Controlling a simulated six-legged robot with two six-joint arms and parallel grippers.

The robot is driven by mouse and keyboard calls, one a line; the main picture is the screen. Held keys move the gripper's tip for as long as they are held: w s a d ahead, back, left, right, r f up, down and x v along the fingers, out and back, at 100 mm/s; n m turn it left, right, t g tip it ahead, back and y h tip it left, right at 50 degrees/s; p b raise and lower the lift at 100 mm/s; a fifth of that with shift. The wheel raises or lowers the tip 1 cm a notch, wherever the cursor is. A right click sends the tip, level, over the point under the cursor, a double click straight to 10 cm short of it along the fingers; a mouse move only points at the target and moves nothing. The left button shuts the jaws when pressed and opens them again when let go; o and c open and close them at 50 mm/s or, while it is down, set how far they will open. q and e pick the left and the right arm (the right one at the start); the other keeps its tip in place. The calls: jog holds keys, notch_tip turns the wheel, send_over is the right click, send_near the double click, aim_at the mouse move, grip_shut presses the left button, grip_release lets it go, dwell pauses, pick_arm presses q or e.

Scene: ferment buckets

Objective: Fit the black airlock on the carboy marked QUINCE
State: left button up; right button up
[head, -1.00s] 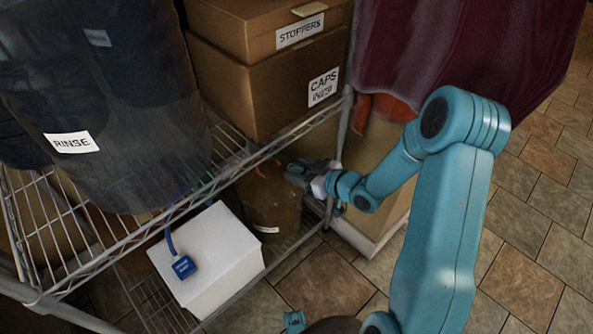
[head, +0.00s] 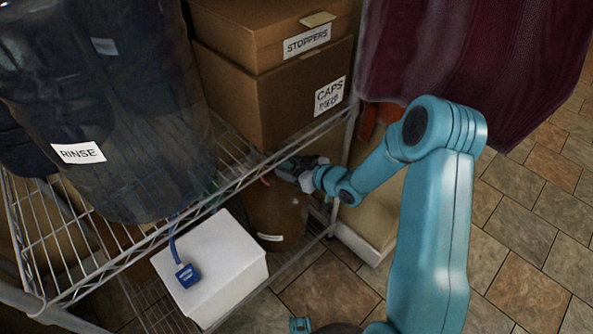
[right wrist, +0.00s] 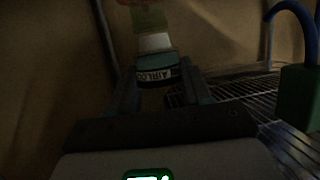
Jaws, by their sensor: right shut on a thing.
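My right gripper (head: 283,169) reaches under the upper wire shelf's front edge, at the top of a brown carboy (head: 278,212). The carboy has a small white label (head: 270,237) that I cannot read. In the right wrist view, my right gripper (right wrist: 157,88) is shut on a dark piece with a band reading AIRLOCK (right wrist: 157,74), shown upside down. A pale collar and a greenish part extend from it at the top of that view. Shelf and gripper hide the carboy's mouth, so I cannot tell whether the airlock touches it. My left gripper is not in view.
A dark bin labelled RINSE (head: 125,120) and brown boxes marked STOPPERS (head: 255,45) and CAPS (head: 285,105) stand on the upper shelf (head: 175,220). Tiled floor is clear at right.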

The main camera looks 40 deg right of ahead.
jog(key=shift+w+a, duration=0.1)
jog(key=shift+w, duration=1.15)
jog(key=shift+w+f, duration=0.15)
jog(key=shift+w, duration=0.2)
jog(key=shift+w+a+b, duration=0.15)
jog(key=shift+w+b, duration=0.35)
jog(key=shift+w, duration=1.05)
jog(key=shift+f+b, duration=1.15)
jog(key=shift+b, duration=0.3)
dwell(0.7)
dwell(0.4)
jog(key=o, duration=1.1)
